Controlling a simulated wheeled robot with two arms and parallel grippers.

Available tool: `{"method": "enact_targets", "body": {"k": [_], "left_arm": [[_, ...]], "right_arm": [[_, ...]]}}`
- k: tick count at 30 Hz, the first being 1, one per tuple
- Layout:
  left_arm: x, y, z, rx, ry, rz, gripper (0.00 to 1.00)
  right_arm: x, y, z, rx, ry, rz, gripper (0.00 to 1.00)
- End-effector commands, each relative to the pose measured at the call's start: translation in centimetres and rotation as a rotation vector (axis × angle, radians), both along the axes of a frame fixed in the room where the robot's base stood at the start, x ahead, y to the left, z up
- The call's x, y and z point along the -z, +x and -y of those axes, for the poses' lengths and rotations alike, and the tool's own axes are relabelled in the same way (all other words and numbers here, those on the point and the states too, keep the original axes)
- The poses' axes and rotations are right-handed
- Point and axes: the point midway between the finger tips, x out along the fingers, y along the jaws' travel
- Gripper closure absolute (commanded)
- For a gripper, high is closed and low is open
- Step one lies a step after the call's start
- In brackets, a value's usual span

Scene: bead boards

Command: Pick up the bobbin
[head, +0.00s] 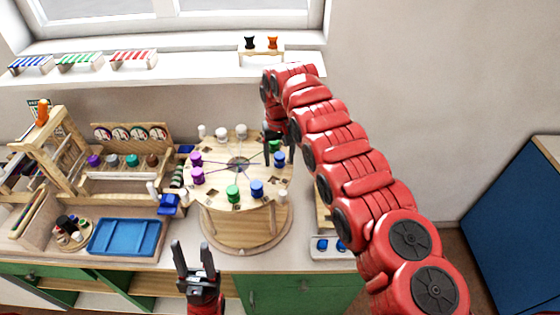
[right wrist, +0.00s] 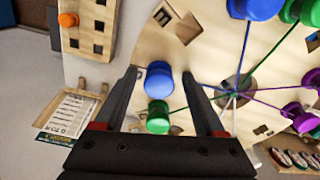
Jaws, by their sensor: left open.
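A round wooden board (head: 222,173) on the bench carries several bobbins around its edge, with threads running to the middle. In the head view I see purple bobbins (head: 198,176), a green bobbin (head: 233,193), a front blue bobbin (head: 257,188) and a right blue bobbin (head: 279,160). My right gripper (head: 273,153) is over the board's right side. In the right wrist view its open fingers (right wrist: 160,76) stand either side of a blue bobbin (right wrist: 158,78), with a green bobbin (right wrist: 158,118) nearer the palm. Contact cannot be told. My left gripper (head: 194,262) is open and empty before the board.
A blue tray (head: 126,237) and a wooden rack (head: 125,160) stand left of the board. White pegs (head: 241,131) stand at its back. A small stand on the sill holds black and orange bobbins (head: 272,42). A white holder (head: 330,252) lies front right.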

Motion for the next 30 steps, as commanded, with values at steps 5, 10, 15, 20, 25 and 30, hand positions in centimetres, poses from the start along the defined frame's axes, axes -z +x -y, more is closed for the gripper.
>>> {"method": "enact_targets", "body": {"k": [5,10,15,20,25,30], "left_arm": [[0.0,0.0,0.0,0.000,0.000,0.000,0.50],[0.0,0.0,0.0,0.000,0.000,0.000,0.50],[0.0,0.0,0.0,0.000,0.000,0.000,0.50],[0.0,0.0,0.0,0.000,0.000,0.000,0.50],[0.6,0.0,0.0,0.000,0.000,0.000,0.50],[1.4,0.0,0.0,0.000,0.000,0.000,0.50]], "right_arm": [[0.0,0.0,0.0,0.000,0.000,0.000,0.63],[0.0,0.0,0.0,0.000,0.000,0.000,0.93],[0.0,0.0,0.0,0.000,0.000,0.000,1.00],[0.0,0.0,0.0,0.000,0.000,0.001,1.00],[-0.7,0.1,0.0,0.000,0.002,0.004,1.00],[-3.0,0.1,-0.2,-0.003,0.002,0.004,1.00]]}}
